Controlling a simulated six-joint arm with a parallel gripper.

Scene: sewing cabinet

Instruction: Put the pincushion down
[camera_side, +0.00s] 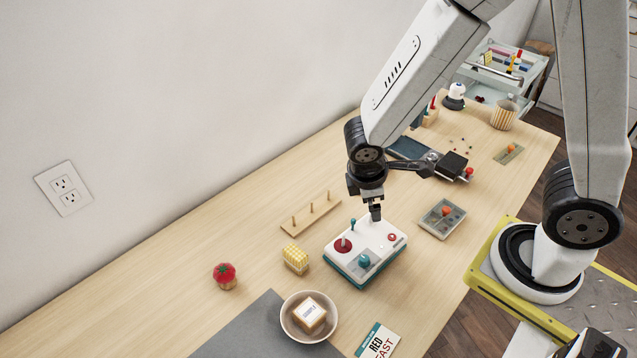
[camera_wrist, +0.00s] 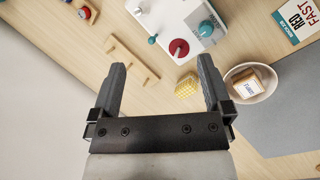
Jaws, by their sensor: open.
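A small round object with a red top and a tan base, most likely the pincushion (camera_side: 226,276), sits on the table at the left in the side view. I cannot see it in the wrist view, where my gripper's body covers the lower part. My gripper (camera_side: 375,213) is over the back of the white and teal box with knobs, well to the right of the pincushion. In the wrist view my gripper (camera_wrist: 165,78) has its fingers wide apart with nothing held between them. I cannot tell whether the fingertips touch the box.
The knobbed box (camera_side: 372,268) has upright posts. Near it are a yellow checked block (camera_side: 296,259), a peg rack (camera_side: 311,216), a bowl (camera_side: 287,322) holding a labelled block, and a grey tray (camera_side: 457,218). A grey mat (camera_side: 240,335) lies at the front. Bare table surrounds the pincushion.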

